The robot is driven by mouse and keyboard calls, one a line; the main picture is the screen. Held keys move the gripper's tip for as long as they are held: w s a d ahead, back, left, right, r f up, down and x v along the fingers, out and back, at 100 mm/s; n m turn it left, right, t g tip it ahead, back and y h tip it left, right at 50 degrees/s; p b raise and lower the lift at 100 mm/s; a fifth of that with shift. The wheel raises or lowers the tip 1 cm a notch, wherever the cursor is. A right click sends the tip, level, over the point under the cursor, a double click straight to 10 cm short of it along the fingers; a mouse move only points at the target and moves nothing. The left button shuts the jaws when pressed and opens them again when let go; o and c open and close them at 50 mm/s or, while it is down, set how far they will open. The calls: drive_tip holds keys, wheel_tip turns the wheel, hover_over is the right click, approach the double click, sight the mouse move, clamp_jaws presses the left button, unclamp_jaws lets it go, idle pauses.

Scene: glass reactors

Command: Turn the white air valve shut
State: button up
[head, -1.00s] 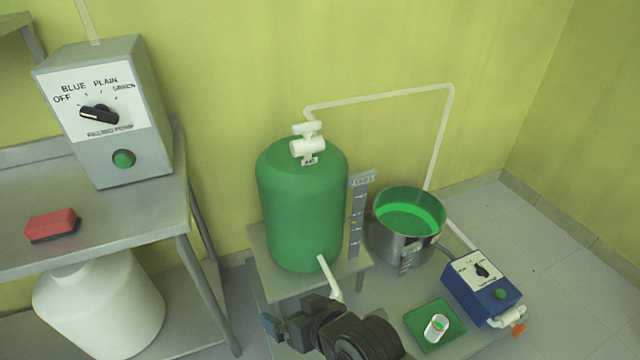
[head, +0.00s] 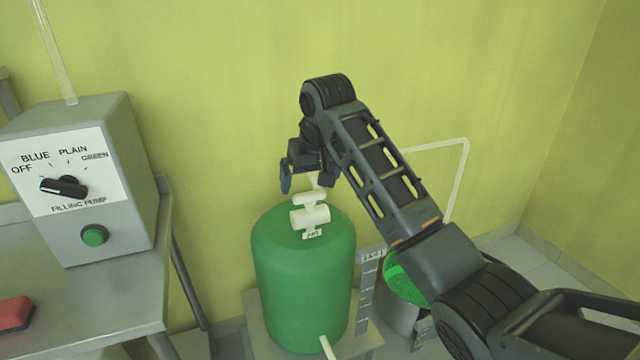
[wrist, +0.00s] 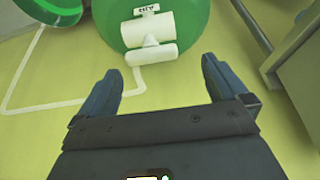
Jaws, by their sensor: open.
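The white air valve (head: 310,215) sits on top of the green reactor vessel (head: 303,275), with a bar-shaped handle (head: 309,196) above its body and a small label below. In the wrist view the valve body (wrist: 147,30) and its handle (wrist: 149,55) show ahead of my gripper, between the lines of the two fingers. My gripper (head: 302,182) is above and just behind the valve in the head view. In the wrist view my gripper (wrist: 160,85) is open and empty, its fingers apart from the valve.
A filling pump box (head: 80,180) with a dial and green button stands on the metal table (head: 100,290) at left. A red block (head: 15,313) lies there. A white pipe (head: 462,180) runs along the wall. A steel pot (head: 395,318) stands right, partly behind my arm.

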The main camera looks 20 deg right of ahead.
sight(309, 193)
drive_tip(key=w+f, duration=0.1)
drive_tip(key=w+d+f, duration=0.1)
drive_tip(key=f, duration=0.1)
drive_tip(key=w+f, duration=0.1)
drive_tip(key=f, duration=0.1)
drive_tip(key=shift+w+d+f, duration=0.2)
drive_tip(key=shift+w+f, duration=0.05)
drive_tip(key=shift+w, duration=0.15)
drive_tip(key=c, duration=0.8)
